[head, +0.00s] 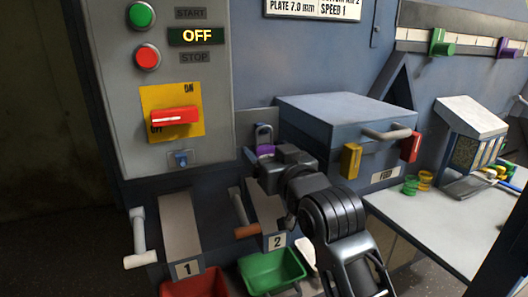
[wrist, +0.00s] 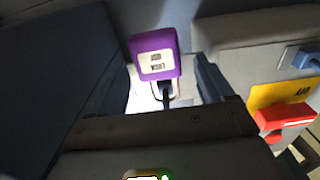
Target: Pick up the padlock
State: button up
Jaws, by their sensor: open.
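The padlock (head: 265,150) has a purple body and a grey shackle. In the head view it hangs shackle up on the panel between the control cabinet and the blue-grey box, its lower part partly hidden by my gripper (head: 282,165). In the wrist view, which is turned over, the padlock (wrist: 155,46) shows its pale label, with its shackle below around a dark peg. My gripper is open and empty just in front of the padlock. Its dark fingers appear on either side of the shackle in the wrist view; I cannot tell whether they touch it.
The red switch handle (head: 175,116) on a yellow plate is on the cabinet to the left. The box (head: 345,125) with a grey handle stands close on the right. Green (head: 272,270) and red (head: 195,285) bins are below.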

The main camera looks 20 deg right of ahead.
jog(key=c, duration=1.2)
jog(key=shift+r, duration=0.15)
jog(key=shift+r, duration=0.6)
jog(key=s+p, duration=0.4)
jog(key=s, duration=1.4)
